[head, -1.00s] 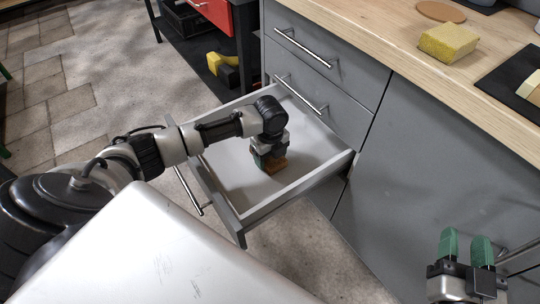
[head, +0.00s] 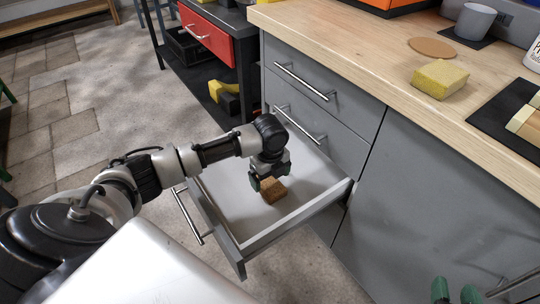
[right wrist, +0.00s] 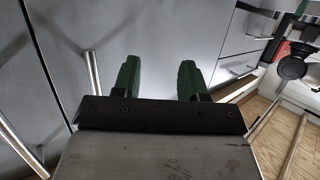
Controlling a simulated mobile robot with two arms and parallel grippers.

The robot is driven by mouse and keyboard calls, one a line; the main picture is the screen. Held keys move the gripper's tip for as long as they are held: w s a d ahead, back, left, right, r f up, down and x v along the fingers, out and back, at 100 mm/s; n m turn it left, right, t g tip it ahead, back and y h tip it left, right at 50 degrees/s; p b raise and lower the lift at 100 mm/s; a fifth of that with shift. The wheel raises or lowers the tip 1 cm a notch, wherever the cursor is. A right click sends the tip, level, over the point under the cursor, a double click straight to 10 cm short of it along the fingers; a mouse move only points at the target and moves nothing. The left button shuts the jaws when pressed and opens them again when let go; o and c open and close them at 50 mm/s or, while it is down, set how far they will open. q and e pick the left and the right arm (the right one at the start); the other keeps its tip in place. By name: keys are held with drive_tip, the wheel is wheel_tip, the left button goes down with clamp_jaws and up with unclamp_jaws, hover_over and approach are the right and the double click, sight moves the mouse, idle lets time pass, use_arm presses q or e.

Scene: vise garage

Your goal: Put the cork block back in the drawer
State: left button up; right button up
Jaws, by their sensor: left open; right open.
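The cork block (head: 272,191) is a small brown block lying on the floor of the open drawer (head: 225,200). My left gripper (head: 266,181) reaches down into the drawer and is open, close beside and above the block. Whether a finger still touches the block cannot be told. My right gripper (head: 456,292) is at the bottom right of the head view, open and empty in front of the grey cabinet door. Its two green fingers stand apart in the right wrist view (right wrist: 160,80).
The wooden worktop (head: 390,75) holds a yellow sponge (head: 440,79), a cork disc (head: 432,46), a grey cup (head: 475,21) and a black mat (head: 495,118). Closed drawers (head: 310,115) are above the open one. A red-drawer bench (head: 207,35) stands behind.

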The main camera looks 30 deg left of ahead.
sight(270, 184)
use_arm(q)
wheel_tip(270, 184, up, 8)
drive_tip(key=p, duration=0.2)
use_arm(e)
drive_tip(key=s+d+f+g+h, duration=0.1)
drive_tip(key=s+d+f+g, duration=0.2)
drive_tip(key=s+f+g, duration=0.3)
drive_tip(key=shift+s+g+h, duration=0.4)
drive_tip(key=shift+s+g, duration=0.05)
drive_tip(key=shift+g, duration=0.05)
